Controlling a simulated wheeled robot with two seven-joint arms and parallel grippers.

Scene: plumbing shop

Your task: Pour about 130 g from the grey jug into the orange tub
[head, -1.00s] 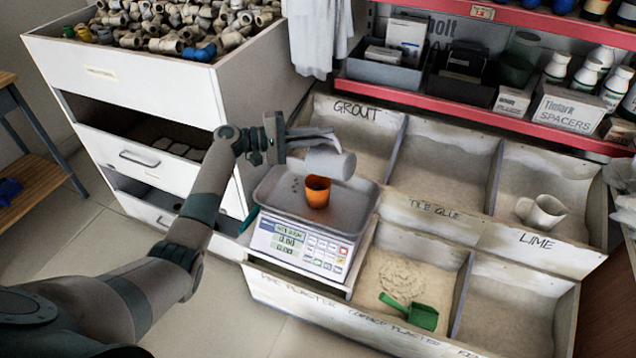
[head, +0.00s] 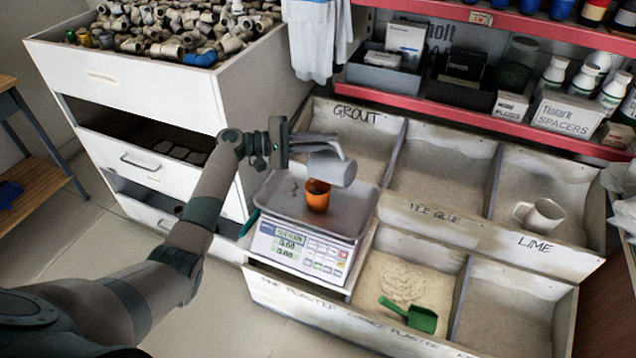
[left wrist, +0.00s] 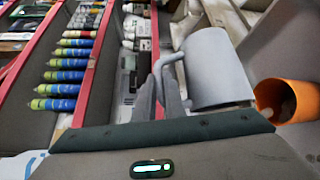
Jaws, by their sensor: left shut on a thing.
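My left gripper (head: 322,147) is shut on the handle of the grey jug (head: 332,169) and holds it tilted above the tub. In the left wrist view the fingers (left wrist: 162,95) close on the handle, and the jug (left wrist: 215,68) has one end toward the tub. The orange tub (head: 317,201) stands upright on the scale's grey tray (head: 354,212), just below the jug. The tub also shows in the left wrist view (left wrist: 301,101), with a small pale patch at its mouth. I cannot tell whether anything is flowing. My right gripper is not in view.
The scale (head: 292,249) has a lit display, too small to read surely. Labelled powder bins (head: 430,215) lie to the right, with a green scoop (head: 420,316) and a white mug (head: 541,214). A drawer cabinet (head: 130,80) stands at left, a red shelf (head: 430,98) behind.

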